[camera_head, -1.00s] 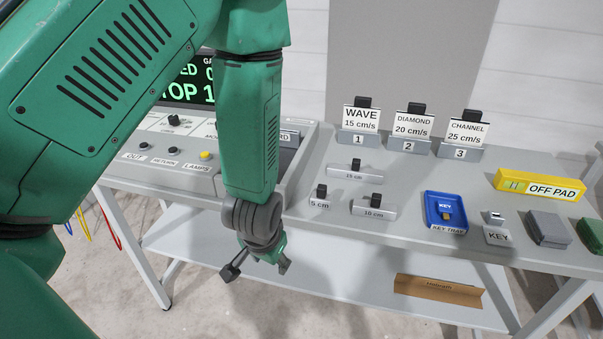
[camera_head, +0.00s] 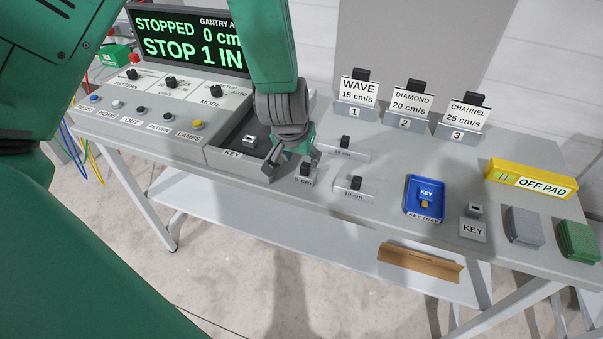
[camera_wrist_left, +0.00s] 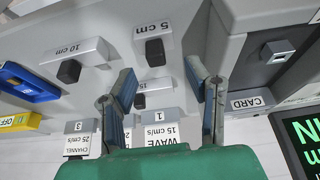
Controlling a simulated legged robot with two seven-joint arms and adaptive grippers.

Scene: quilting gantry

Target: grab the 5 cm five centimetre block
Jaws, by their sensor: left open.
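The 5 cm block (camera_head: 304,177) is a small grey block with a black knob on top, on the table left of the 10 cm block (camera_head: 354,187). In the left wrist view the 5 cm block (camera_wrist_left: 153,32) is upside down at the top, its knob in front of the gap between the fingers. My left gripper (camera_head: 289,170) is open and empty, just left of the block and partly overlapping it in the head view. In the wrist view its two fingers (camera_wrist_left: 162,90) are spread apart. Contact cannot be told. My right gripper is not in view.
The 15 cm block (camera_head: 343,150) lies just behind. The blue key tray (camera_head: 425,198) and yellow off pad (camera_head: 530,178) are to the right. Cards stand at the back.

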